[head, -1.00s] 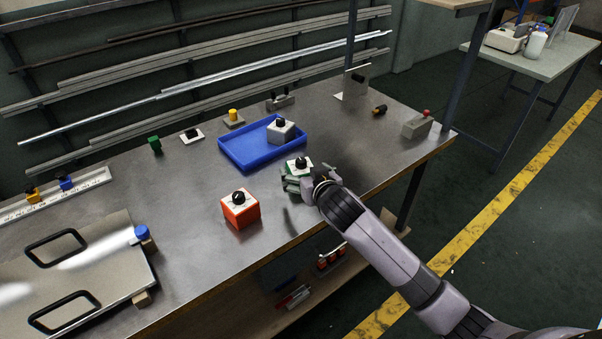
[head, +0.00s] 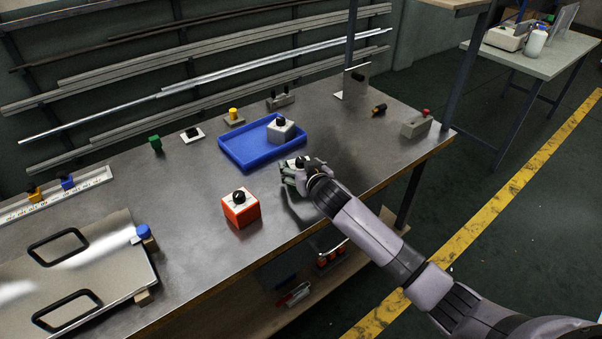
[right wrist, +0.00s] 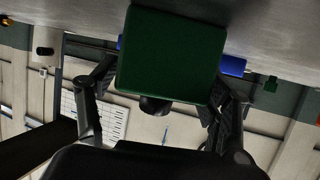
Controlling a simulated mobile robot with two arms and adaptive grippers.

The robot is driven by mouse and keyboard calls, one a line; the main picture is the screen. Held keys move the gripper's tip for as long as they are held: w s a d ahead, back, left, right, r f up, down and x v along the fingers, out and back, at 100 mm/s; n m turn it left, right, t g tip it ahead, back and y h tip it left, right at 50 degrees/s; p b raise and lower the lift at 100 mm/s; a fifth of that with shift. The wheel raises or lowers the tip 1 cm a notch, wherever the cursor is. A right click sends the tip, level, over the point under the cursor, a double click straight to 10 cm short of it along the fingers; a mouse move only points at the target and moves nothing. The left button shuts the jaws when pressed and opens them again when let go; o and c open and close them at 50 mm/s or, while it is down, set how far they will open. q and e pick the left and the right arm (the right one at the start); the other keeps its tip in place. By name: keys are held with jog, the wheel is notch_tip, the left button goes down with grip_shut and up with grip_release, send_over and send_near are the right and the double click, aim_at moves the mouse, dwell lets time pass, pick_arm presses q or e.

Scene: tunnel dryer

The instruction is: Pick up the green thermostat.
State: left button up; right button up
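The green thermostat is a small box with a white face and a black knob. In the head view it (head: 299,163) sits near the table's middle, in front of the blue tray, partly hidden by my right gripper (head: 294,176). In the right wrist view the green thermostat (right wrist: 170,55) shows a plain green side, upside down, between the two fingers of the right gripper (right wrist: 165,95). The fingers lie close along both its sides; I cannot tell whether they press on it. Its tabletop contact is unclear. My left gripper is not in view.
A blue tray (head: 236,154) holding a grey thermostat (head: 281,130) stands just behind. An orange-red thermostat (head: 240,209) stands to the left. A metal panel with handles (head: 85,262) lies at left. A grey block with a red knob (head: 416,124) stands near the right edge.

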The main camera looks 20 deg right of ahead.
jog(key=c, duration=1.1)
jog(key=shift+o, duration=0.2)
